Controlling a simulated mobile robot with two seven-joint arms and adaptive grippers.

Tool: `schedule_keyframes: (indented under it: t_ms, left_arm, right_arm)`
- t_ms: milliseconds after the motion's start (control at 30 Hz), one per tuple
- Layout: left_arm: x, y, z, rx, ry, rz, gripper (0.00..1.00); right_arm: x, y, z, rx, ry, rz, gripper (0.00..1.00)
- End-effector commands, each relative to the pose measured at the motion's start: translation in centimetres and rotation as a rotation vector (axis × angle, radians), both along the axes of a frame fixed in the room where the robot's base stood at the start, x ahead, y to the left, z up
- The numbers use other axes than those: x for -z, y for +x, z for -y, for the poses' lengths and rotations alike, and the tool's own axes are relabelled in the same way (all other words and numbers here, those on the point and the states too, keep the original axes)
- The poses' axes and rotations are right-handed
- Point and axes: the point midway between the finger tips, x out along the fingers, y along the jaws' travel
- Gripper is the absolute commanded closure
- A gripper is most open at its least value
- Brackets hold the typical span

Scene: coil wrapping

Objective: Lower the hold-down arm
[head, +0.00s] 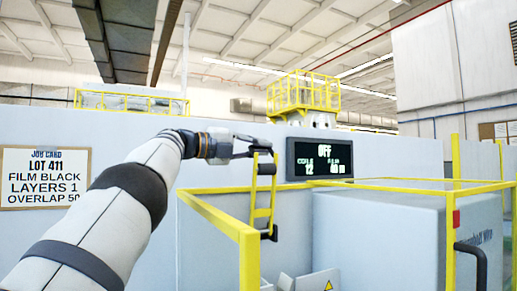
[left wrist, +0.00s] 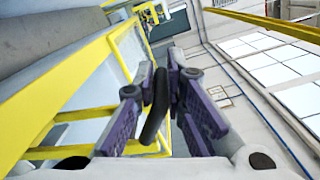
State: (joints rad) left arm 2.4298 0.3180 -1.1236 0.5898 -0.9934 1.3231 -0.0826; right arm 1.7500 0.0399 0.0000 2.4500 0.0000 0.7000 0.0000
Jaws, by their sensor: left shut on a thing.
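My left gripper (head: 262,148) reaches in from the left in the head view, near the top of an upright yellow frame (head: 262,198) with dark end pieces. This frame may be the hold-down arm, but I cannot tell for sure. In the left wrist view my left gripper (left wrist: 164,80) is shut on a black bar handle (left wrist: 154,108), which lies between its purple-padded fingers. The fingers hide part of where the handle joins the frame. My right gripper is not in view.
A dark display (head: 319,160) reading OFF stands just right of the gripper. Yellow rails (head: 247,255) surround the area, and a grey cabinet (head: 375,245) stands at the right. A job card (head: 44,178) hangs on the left wall.

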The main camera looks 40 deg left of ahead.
Motion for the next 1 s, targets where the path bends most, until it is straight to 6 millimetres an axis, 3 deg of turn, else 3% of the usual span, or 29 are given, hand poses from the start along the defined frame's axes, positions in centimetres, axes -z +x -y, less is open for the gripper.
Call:
schedule_keyframes:
  t_ms: [367,700,1000]
  left_arm:
    - [-0.1,-1.9,3.7,0.001,0.157,0.084,1.00]
    - [1.4,-4.2,8.2,0.003,0.380,0.199,1.00]
    - [2.7,-5.4,10.5,0.002,0.502,0.265,1.00]
  right_arm:
    - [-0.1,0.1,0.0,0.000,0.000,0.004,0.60]
    - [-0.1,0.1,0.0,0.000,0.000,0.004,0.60]
    - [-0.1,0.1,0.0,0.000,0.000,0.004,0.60]
